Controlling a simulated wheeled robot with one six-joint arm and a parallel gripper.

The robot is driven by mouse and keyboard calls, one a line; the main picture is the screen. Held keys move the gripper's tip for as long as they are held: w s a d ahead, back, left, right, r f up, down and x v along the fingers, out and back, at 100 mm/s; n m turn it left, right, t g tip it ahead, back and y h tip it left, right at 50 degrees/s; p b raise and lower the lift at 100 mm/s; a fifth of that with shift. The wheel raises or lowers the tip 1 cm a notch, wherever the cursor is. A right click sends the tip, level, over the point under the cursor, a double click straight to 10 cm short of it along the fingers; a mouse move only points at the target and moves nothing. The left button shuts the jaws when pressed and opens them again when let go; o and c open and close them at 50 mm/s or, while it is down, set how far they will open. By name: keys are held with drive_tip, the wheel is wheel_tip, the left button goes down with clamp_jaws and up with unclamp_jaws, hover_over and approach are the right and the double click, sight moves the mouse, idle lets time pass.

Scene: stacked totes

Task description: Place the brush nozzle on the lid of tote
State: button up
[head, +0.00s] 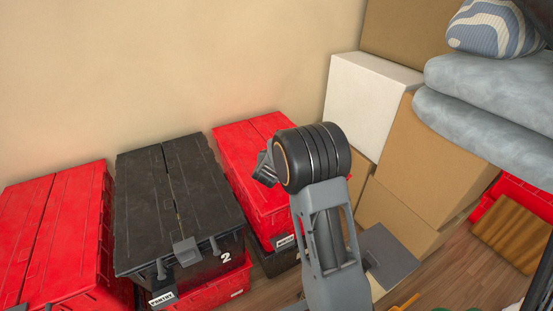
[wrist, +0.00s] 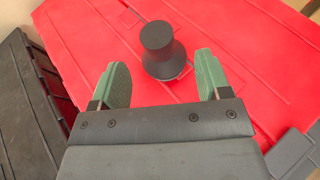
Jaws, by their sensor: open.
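The brush nozzle, taken to be the dark grey flared piece (wrist: 161,52), stands upright on the red lid in the wrist view. A narrow neck joins its round top to a wider lower part. My gripper (wrist: 161,68) is open, with a green finger on each side of the nozzle and gaps between; how high the fingers are above the lid is unclear. The red tote lid (wrist: 85,35) fills most of that view. The red tote (head: 238,143) also shows in the head view, where my arm covers part of it and hides the nozzle and fingertips.
A black tote (head: 180,195) marked 2 sits on a red one, left of the red tote; another red tote (head: 50,225) is farther left. A white box (head: 370,95) and cardboard boxes (head: 425,165) crowd the right, beside stacked grey cushions (head: 490,85). A wall stands behind.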

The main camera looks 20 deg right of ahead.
drive_tip(key=shift+x, duration=3.15)
drive_tip(key=shift+r, duration=0.15)
drive_tip(key=c, duration=1.1)
